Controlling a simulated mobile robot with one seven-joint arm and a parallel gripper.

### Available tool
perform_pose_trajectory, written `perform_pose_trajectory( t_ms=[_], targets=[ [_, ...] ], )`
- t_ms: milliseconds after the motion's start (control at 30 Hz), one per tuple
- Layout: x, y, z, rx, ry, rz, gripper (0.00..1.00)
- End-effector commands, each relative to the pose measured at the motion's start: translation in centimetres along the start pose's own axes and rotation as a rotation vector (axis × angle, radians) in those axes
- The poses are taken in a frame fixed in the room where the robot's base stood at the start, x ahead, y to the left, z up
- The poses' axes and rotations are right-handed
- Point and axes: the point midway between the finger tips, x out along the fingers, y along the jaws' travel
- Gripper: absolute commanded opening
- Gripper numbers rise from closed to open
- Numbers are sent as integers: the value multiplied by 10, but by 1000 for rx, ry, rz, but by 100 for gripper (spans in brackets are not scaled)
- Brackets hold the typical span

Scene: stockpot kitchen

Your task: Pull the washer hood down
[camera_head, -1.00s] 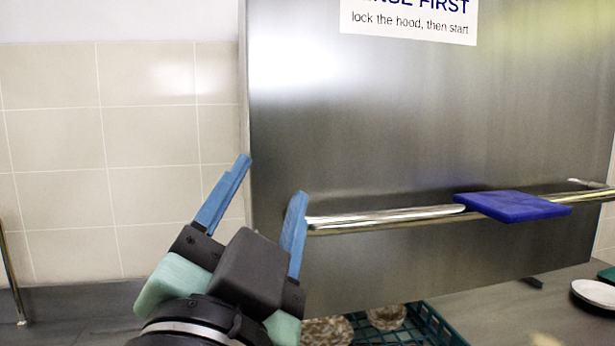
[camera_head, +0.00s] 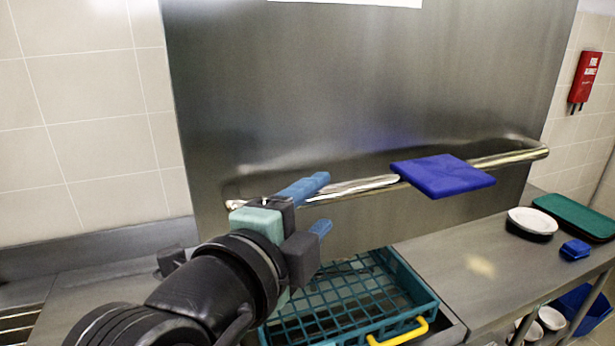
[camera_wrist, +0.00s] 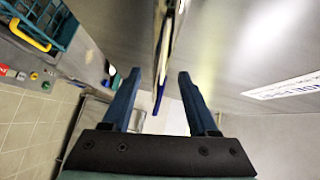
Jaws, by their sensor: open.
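The washer hood (camera_head: 370,90) is a large brushed steel panel, raised above a teal rack. Its handle is a shiny horizontal bar (camera_head: 350,187) across the lower front. A flat blue slab (camera_head: 440,176) lies across the bar right of centre. My gripper (camera_head: 322,203) is open at the left part of the bar, one blue finger above the other. In the wrist view the bar (camera_wrist: 164,45) lines up with the gap between my fingers (camera_wrist: 160,80), with the blue slab's edge (camera_wrist: 158,98) farther along. I cannot tell whether a finger touches the bar.
The teal rack (camera_head: 425,290) with a yellow handle sits below the hood. A red box (camera_head: 585,78) hangs on the right wall.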

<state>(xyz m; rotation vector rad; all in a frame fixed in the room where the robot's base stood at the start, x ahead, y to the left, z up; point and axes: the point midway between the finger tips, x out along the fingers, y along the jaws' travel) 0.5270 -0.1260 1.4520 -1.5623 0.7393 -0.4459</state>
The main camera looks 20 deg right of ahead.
Motion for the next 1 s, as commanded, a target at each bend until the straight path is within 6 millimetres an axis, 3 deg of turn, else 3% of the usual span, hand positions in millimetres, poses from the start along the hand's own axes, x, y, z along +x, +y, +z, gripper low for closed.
perform_pose_trajectory(
  t_ms=[100,300,700,1000],
  targets=[
    [23,-3,-2,-3,4,3,59],
    [46,-2,0,-2,0,0,59],
    [53,0,0,-1,-1,-2,58],
    [53,0,0,-1,-1,-1,4]
  ],
)
